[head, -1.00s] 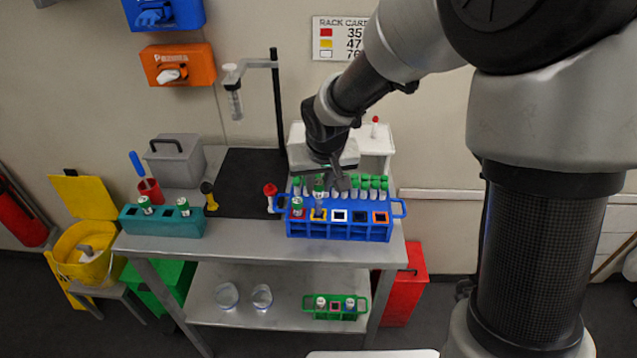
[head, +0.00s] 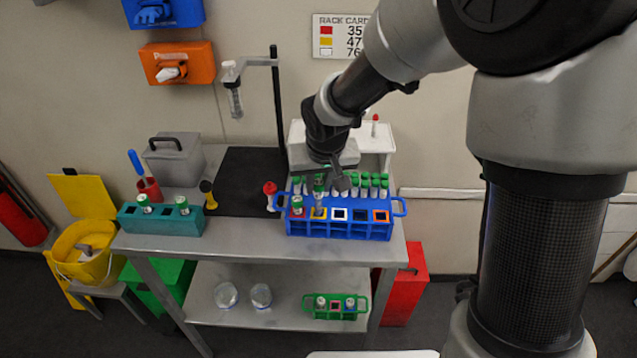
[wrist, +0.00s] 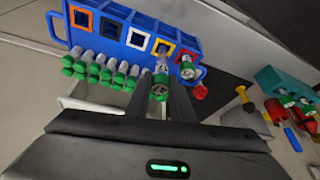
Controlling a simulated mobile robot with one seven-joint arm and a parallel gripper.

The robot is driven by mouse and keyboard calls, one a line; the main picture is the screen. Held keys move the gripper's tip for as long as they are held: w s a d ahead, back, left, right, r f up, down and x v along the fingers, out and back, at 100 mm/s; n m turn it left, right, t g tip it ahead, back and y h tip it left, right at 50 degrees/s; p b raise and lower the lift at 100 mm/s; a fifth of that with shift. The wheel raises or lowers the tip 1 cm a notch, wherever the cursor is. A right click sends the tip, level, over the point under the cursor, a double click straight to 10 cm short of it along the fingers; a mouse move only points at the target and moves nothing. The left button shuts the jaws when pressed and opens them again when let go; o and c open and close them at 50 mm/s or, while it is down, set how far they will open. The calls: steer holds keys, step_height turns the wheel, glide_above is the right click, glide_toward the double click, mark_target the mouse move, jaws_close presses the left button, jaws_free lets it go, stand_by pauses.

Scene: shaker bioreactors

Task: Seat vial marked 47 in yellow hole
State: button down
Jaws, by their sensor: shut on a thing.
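My gripper (wrist: 168,98) is shut on a green-capped vial (wrist: 160,81), which also shows in the head view (head: 318,198). The vial is upright at the yellow-framed hole (head: 318,214) of the blue rack (head: 340,231). Its lower end overlaps the yellow frame (wrist: 163,45) in the wrist view; I cannot tell how deep it reaches. The number on the held vial is too small to read. Another green-capped vial (head: 297,205) stands in the red-framed hole beside it.
Several green-capped vials (head: 365,184) stand in a row behind the frames. A red-topped item (head: 270,194) stands left of the blue rack. A teal rack (head: 160,220) with two vials is farther left. The wall card (head: 340,37) pairs yellow with 47.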

mark_target(319, 196)
steer(key=shift+f+b, duration=2.7)
steer(key=shift+b, duration=0.2)
stand_by(2.5)
steer(key=c, duration=1.5)
jaws_free()
steer(key=p+v, duration=0.2)
steer(key=v, duration=1.5)
steer(key=shift+d+r, duration=0.1)
steer(key=shift+r, duration=0.2)
steer(key=s+d+r+p, duration=0.2)
steer(key=s+d, duration=0.2)
steer(key=s, duration=0.1)
steer(key=s+d+r+m+p, duration=0.1)
steer(key=s+d+r+p, duration=0.1)
steer(key=s, duration=0.4)
steer(key=s+d+r+m+t+p, duration=0.1)
steer(key=s+d+r+p, duration=0.1)
steer(key=s+d+r, duration=0.2)
steer(key=shift+s+d+r+h+p, duration=0.15)
steer(key=shift+s+d, duration=0.1)
steer(key=shift+d, duration=0.25)
steer(key=shift+s+d+h+p, duration=0.1)
steer(key=shift+s+d, duration=0.15)
steer(key=shift+d, duration=0.25)
steer(key=shift+s+d+r+h+p, duration=0.15)
steer(key=shift+s+d, duration=0.1)
steer(key=shift+d, duration=0.25)
